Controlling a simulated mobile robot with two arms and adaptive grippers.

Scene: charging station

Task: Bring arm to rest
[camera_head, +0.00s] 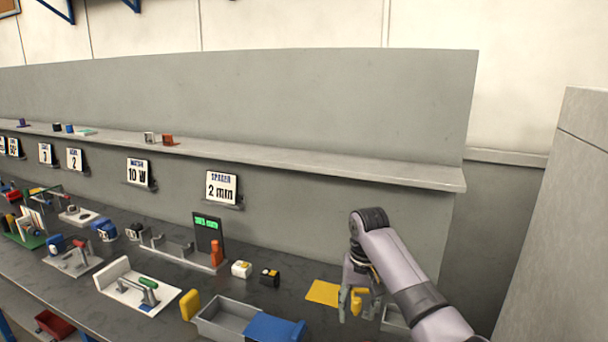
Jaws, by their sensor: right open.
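My right arm comes in from the lower right. Its gripper (358,303) points down over the right end of the dark workbench (270,298), beside a flat yellow square (321,292). The fingers are apart. A yellow piece shows around the fingers; I cannot tell whether it is part of the gripper or a thing behind it. My left gripper is not in view.
A grey tray (222,317) and a blue piece (272,328) lie left of the gripper. A device with a green display (207,224) stands further back. A shelf (330,165) with signs below it, such as "2 mm" (221,188), runs along the grey panel.

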